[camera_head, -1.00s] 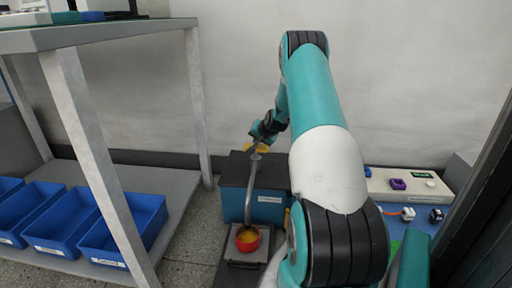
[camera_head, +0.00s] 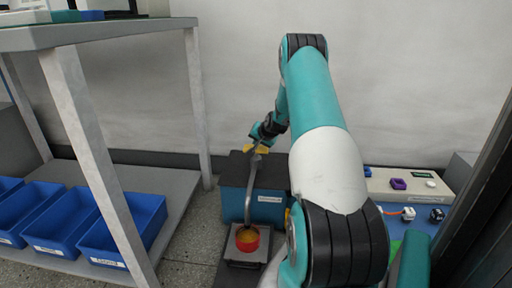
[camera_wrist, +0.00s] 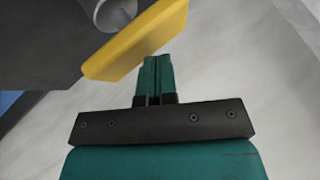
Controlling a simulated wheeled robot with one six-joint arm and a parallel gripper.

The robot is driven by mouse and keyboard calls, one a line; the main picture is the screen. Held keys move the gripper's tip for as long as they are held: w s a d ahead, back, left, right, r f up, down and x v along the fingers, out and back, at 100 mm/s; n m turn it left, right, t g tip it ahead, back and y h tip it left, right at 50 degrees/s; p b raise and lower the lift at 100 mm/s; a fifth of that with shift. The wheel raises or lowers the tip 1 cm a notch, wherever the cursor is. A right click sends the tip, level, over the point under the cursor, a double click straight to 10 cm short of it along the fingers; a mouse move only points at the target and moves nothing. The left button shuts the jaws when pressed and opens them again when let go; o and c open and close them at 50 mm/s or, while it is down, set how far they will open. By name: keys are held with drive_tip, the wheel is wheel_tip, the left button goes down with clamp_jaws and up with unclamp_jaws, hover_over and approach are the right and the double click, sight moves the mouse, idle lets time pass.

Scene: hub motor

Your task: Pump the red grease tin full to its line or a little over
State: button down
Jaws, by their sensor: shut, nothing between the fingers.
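The red tin (camera_head: 263,240) stands upright on a grey plate, with yellow-orange grease (camera_head: 247,237) showing inside. Its fill line is too small to make out. A bent grey spout (camera_head: 249,190) comes down from the pump and ends over the tin. The pump's blue box (camera_head: 268,206) has a dark top and a pale label. A yellow paddle (camera_head: 262,150) sits at the top of the pump, and it shows large in the wrist view (camera_wrist: 135,42). My gripper (camera_head: 254,137) is shut and empty, close beside the paddle. In the wrist view its fingertips (camera_wrist: 156,62) are just below the paddle's edge; contact is unclear.
A grey shelf rack (camera_head: 90,150) with blue bins (camera_head: 125,232) stands on the left. A bench on the right holds a pale control box (camera_head: 405,184) with a purple button, and small parts. My arm hides the area right of the pump. A wall stands behind.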

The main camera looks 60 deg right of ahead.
drive_tip(key=shift+f+b, duration=0.4)
drive_tip(key=shift+f, duration=0.75)
idle(0.8)
drive_tip(key=shift+r+p, duration=1.85)
drive_tip(key=shift+r, duration=0.2)
wheel_tip(320, 180, up, 5)
drive_tip(key=p, duration=0.4)
